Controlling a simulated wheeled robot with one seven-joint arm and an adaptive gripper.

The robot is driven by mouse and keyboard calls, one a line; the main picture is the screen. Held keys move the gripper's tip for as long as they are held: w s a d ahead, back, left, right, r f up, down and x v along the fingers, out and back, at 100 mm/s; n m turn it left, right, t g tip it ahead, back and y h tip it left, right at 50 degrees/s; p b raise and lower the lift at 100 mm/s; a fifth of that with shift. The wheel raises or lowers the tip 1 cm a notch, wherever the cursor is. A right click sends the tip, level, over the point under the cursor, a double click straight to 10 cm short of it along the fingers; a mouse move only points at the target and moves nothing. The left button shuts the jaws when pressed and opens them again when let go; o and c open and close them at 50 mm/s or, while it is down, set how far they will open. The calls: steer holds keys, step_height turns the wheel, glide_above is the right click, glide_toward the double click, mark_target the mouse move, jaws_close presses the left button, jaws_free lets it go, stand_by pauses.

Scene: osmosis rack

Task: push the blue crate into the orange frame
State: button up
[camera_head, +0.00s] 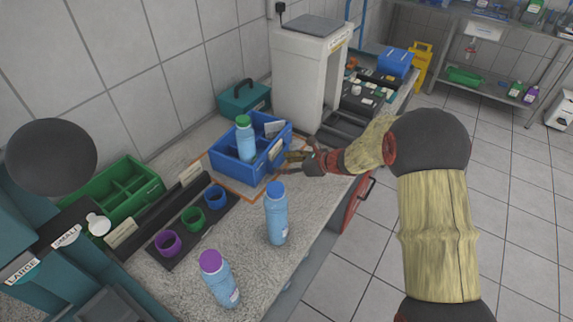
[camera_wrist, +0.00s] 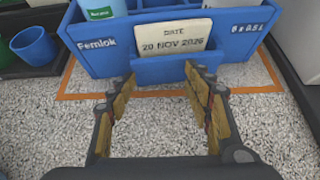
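The blue crate (camera_head: 233,170) stands upright on the speckled counter. It holds a blue bottle with a green cap (camera_head: 245,140) and a white card. In the wrist view its near wall (camera_wrist: 110,53) carries a date label (camera_wrist: 165,38). The thin orange frame (camera_head: 229,189) lies flat on the counter. In the wrist view its near strip (camera_wrist: 240,90) shows in front of the crate with a narrow gap; its far side is hidden behind the crate. My gripper (camera_wrist: 160,78) is open and empty, its fingertips close to the near wall under the label; contact is unclear.
A blue-capped bottle (camera_head: 277,215) and a purple-capped bottle (camera_head: 220,280) stand nearer the counter's front edge. Purple, green and blue cups sit on a dark tray (camera_head: 208,235). A green crate (camera_head: 125,190) is at left. A teal box (camera_head: 243,98) and white machine (camera_head: 305,75) stand behind.

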mark_target(278, 160)
steer(key=shift+a, duration=0.1)
steer(key=shift+w+a, duration=0.95)
steer(key=shift+a, duration=0.25)
steer(key=shift+d+r, duration=0.1)
steer(key=p+v, duration=0.2)
steer(key=v, duration=0.6)
steer(key=shift+p, duration=0.4)
steer(key=shift+c, duration=1.2)
jaws_close()
